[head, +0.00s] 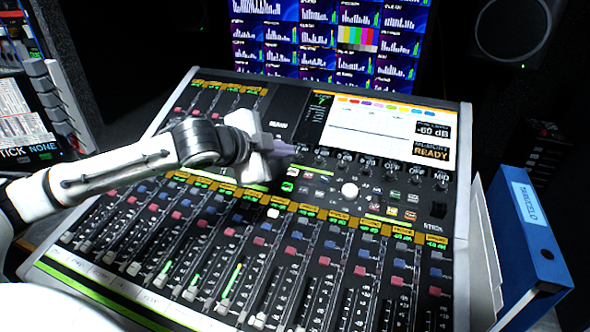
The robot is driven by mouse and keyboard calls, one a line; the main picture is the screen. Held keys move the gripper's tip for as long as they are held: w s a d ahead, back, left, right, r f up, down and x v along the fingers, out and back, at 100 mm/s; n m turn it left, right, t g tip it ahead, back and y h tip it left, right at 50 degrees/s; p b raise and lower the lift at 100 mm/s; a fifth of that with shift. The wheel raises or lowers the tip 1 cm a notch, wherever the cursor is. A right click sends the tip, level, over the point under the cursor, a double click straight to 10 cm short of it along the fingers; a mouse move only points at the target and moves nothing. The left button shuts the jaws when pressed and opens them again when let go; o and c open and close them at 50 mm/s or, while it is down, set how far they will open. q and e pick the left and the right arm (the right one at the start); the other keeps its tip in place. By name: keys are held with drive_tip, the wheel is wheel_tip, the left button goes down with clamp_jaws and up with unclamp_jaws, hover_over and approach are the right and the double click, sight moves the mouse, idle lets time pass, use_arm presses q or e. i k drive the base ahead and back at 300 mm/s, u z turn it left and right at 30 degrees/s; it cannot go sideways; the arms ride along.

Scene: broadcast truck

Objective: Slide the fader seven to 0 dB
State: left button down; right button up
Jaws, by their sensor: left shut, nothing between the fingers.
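The mixing console (452,310) fills the middle of the head view, with a long row of channel strips along its front. White fader caps, such as this one (190,293), sit low in their slots near the front edge. The strip numbers are too small to read, so I cannot tell for certain which is fader seven. A readout (433,131) on the console screen shows -60 dB. My left gripper (284,148) is shut and empty, above the upper middle of the console, well behind the fader caps and touching none. My right gripper is out of view.
A blue binder (530,240) and white panels (484,250) stand along the console's right side. A monitor wall (330,40) and a speaker (513,28) are behind. Another panel (25,115) stands at the left. The air above the front faders is mostly clear.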

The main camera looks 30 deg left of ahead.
sight(224, 307)
drive_tip(key=z, duration=0.1)
drive_tip(key=k, duration=1.5)
drive_tip(key=u, duration=0.1)
